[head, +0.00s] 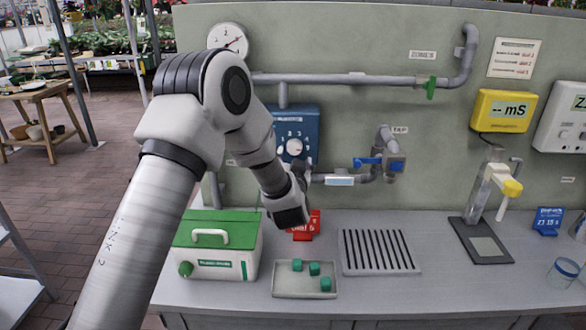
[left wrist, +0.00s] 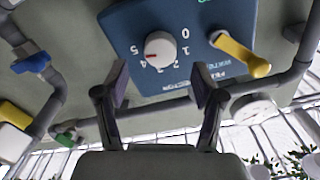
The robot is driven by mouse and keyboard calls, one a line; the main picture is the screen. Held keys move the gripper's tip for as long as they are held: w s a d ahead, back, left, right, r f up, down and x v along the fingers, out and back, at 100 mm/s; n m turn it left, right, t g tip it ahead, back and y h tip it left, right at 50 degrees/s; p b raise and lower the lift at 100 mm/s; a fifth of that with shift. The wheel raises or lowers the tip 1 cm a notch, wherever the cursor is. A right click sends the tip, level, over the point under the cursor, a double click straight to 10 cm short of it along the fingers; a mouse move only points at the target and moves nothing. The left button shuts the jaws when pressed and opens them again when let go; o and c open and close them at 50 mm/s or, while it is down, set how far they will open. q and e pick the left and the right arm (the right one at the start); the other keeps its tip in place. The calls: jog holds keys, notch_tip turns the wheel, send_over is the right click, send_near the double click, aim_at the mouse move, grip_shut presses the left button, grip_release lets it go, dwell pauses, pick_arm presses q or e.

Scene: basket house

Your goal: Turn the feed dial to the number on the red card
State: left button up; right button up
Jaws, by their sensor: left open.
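The feed dial (left wrist: 160,49) is a white round knob on a blue panel (left wrist: 215,20), ringed by numbers 0 to 5. A red mark on its face sits toward the lower left in the left wrist view, near the 4 and 5; I cannot tell exactly which. The dial also shows in the head view (head: 295,146). My left gripper (left wrist: 160,86) is open and empty, facing the panel, with the dial ahead between its fingers, apart from it. The red card (head: 306,226) stands on the counter, partly hidden by my left wrist; its number is unreadable.
A yellow lever (left wrist: 240,53) sits beside the dial. Grey pipes, a blue tap valve (head: 380,163) and a green valve (head: 431,88) surround the panel. A green-lidded box (head: 219,268), a tray (head: 305,293) of green cubes and a drain grate (head: 379,273) occupy the counter.

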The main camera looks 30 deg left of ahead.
pick_arm(q)
jog(key=v, duration=0.7)
jog(key=shift+s, duration=0.2)
jog(key=shift+d, duration=0.1)
